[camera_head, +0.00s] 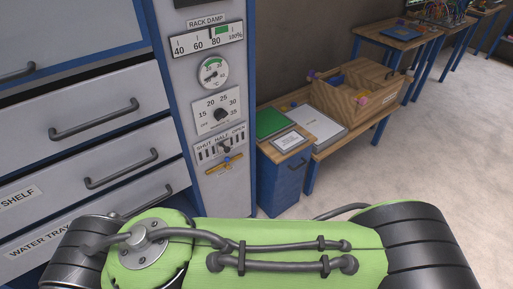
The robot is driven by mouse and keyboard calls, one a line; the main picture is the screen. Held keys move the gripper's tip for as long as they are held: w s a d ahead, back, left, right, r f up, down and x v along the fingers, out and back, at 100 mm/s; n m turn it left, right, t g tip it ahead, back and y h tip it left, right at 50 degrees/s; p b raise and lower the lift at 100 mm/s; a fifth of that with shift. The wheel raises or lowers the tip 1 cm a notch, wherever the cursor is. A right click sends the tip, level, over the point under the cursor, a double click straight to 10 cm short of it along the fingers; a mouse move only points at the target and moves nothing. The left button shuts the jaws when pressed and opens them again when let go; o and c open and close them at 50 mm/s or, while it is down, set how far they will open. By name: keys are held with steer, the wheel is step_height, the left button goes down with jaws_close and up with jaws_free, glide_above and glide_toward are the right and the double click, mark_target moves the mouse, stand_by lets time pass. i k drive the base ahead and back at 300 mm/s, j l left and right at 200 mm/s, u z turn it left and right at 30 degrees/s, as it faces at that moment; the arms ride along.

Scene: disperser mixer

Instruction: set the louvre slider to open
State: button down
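The louvre slider (224,148) is on the narrow grey control panel, under a label reading SHUT, HALF, OPEN from left to right. Its small dark knob appears near the middle, under HALF, with dark slots on either side. It is too small to tell its exact setting. My green and black arm crosses the bottom of the view, below and in front of the panel. My gripper is not in view, so I cannot see whether it touches anything.
Above the slider are a dial knob (221,114), a round gauge (213,72) and a rack damp scale (208,46). A brass handle (223,164) sits just below it. Drawers with grey handles (94,120) stand left. A wooden desk (345,138) stands right, with open floor beyond.

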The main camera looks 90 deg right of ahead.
mark_target(223, 145)
steer(key=z, duration=2.7)
steer(key=i+u, duration=0.7)
steer(key=u, duration=0.25)
